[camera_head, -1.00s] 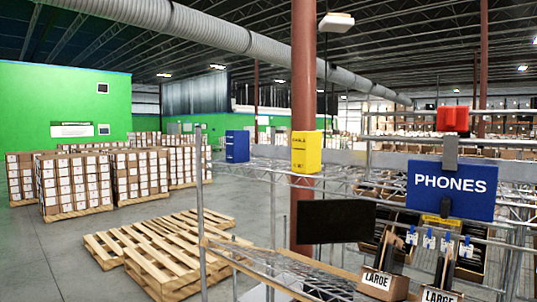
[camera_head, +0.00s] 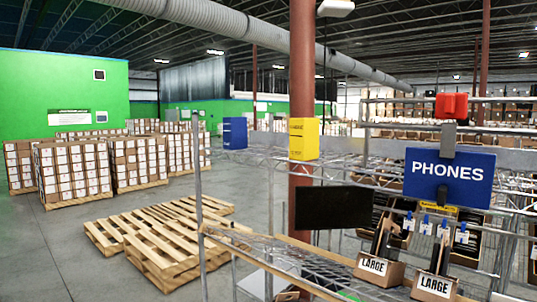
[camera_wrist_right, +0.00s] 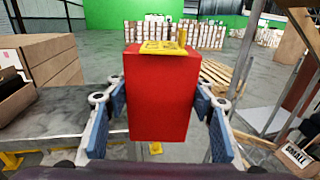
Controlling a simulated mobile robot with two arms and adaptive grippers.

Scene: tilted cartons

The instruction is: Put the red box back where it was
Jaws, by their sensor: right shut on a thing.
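The red box (camera_wrist_right: 163,98) stands upright in the middle of the right wrist view, between the blue finger pads of my right gripper (camera_wrist_right: 160,100). The gripper is shut on it from both sides. A yellow patch or piece (camera_wrist_right: 163,47) shows at the box's top edge; I cannot tell whether it is part of the box. In the head view, a blue box (camera_head: 235,133) and a yellow box (camera_head: 304,139) stand apart on a wire shelf (camera_head: 262,152). Neither gripper shows in the head view, and my left gripper is in no view.
A blue PHONES sign (camera_head: 449,177) with a red piece (camera_head: 451,106) above it stands at the right. LARGE cartons (camera_head: 379,269) sit tilted on the lower rack. A dark panel (camera_head: 333,208) hangs before the red column (camera_head: 303,65). Wooden pallets (camera_head: 165,238) lie on the floor left.

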